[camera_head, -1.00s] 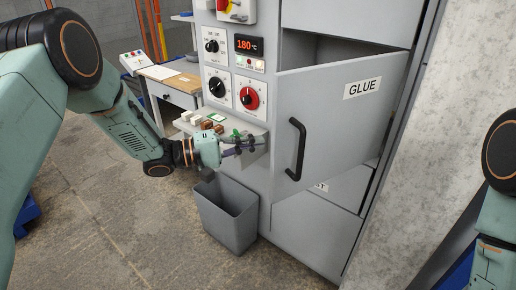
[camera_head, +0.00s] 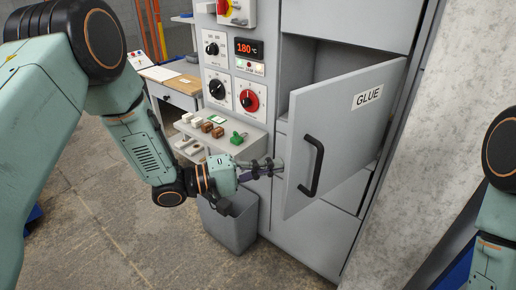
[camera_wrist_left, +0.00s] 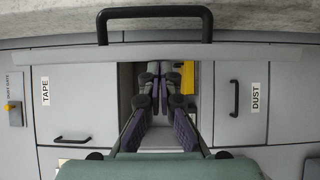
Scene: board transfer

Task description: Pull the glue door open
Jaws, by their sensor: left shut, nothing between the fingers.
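The grey glue door (camera_head: 350,135) stands partly open on the cabinet, with a GLUE label and a black bar handle (camera_head: 313,165). Its handle (camera_wrist_left: 155,12) and free edge (camera_wrist_left: 250,52) cross the top of the left wrist view. My left gripper (camera_head: 278,166) is shut and empty, its tips at the door's free edge. In the left wrist view the closed fingers (camera_wrist_left: 160,90) point toward the opening beside that edge; I cannot tell whether they touch the door. My right gripper is out of view.
A control panel (camera_head: 233,75) with dials and a shelf of small switches (camera_head: 213,131) is left of the door. A grey bin (camera_head: 235,225) stands below my left gripper. A concrete wall (camera_head: 440,130) is on the right. A yellow object (camera_wrist_left: 187,77) shows in the opening.

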